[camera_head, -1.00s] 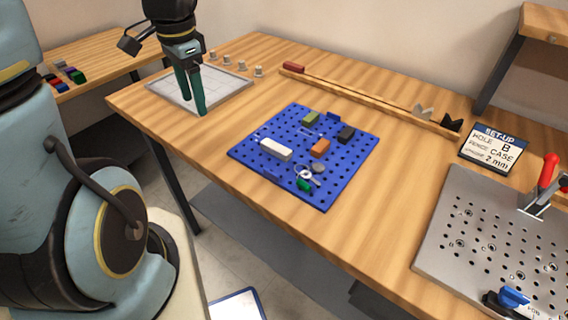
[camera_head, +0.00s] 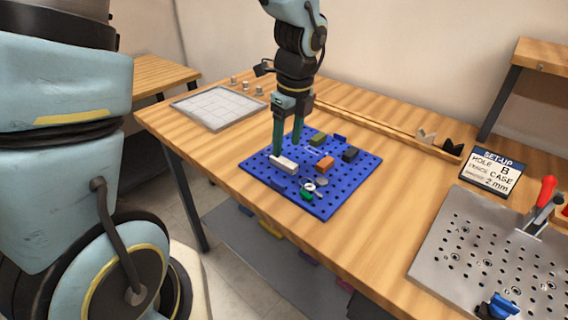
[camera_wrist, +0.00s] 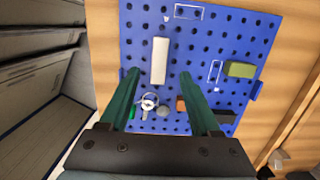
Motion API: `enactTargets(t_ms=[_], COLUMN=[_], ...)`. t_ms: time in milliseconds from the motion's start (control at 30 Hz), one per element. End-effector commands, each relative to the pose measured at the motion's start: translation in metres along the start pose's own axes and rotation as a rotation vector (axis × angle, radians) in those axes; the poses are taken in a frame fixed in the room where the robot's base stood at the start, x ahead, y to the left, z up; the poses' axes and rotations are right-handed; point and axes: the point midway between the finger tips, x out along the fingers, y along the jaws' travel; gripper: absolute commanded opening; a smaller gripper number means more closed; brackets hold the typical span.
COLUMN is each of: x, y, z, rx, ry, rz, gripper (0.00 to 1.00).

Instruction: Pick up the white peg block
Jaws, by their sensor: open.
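The white peg block (camera_head: 284,164) lies on the blue pegboard (camera_head: 325,205), near its left side. In the wrist view the white block (camera_wrist: 159,61) is upright in the picture, ahead of the fingertips and roughly between their lines. My gripper (camera_head: 288,150) has two green fingers spread apart and empty. It hangs over the left part of the board, just above or beside the white block; the exact height is hard to tell. In the wrist view my gripper (camera_wrist: 161,75) shows nothing held.
On the board are an orange block (camera_head: 325,163), an olive block (camera_head: 318,139), a black block (camera_head: 351,155), a green piece (camera_head: 306,195) and a ring (camera_head: 309,186). A grey perforated plate (camera_head: 480,245) lies at the right. A wooden fence (camera_head: 385,125) runs along the back.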

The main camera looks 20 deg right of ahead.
Motion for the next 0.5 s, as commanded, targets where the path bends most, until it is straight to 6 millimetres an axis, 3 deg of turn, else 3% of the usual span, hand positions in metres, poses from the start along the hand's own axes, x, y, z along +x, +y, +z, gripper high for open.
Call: enactTargets(t_ms=[300,500], x=[0.041,0.051], y=[0.002,0.002], z=[0.001,0.001], rx=[0.0,0.0], ry=[0.0,-0.001], rz=[0.004,0.0], gripper=[0.64,0.64])
